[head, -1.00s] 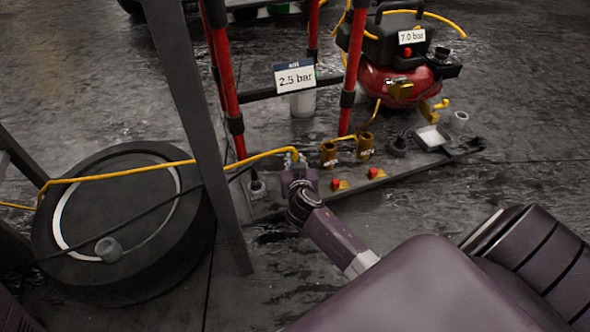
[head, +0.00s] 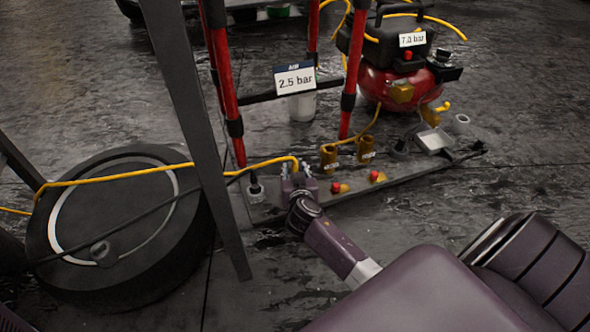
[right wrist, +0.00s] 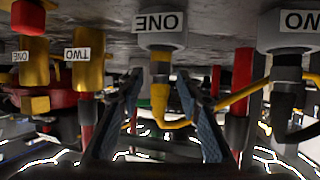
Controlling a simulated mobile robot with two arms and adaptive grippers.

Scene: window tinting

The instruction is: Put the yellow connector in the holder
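The yellow connector (right wrist: 160,98) is on the end of the yellow hose. In the right wrist view, which is upside down, its tip is at the grey holder labelled ONE (right wrist: 160,45) and appears to sit in it. My right gripper (right wrist: 163,112) has its fingers spread on either side of the connector, with visible gaps. In the head view, my right gripper (head: 297,178) is at the hose end by the base board; it hides most of the connector and holder there. My left gripper is not in view.
A black connector (right wrist: 287,95) stands in the neighbouring holder TWO (right wrist: 293,28). Brass fittings (head: 329,157) and red knobs (head: 336,187) are close to my right gripper.

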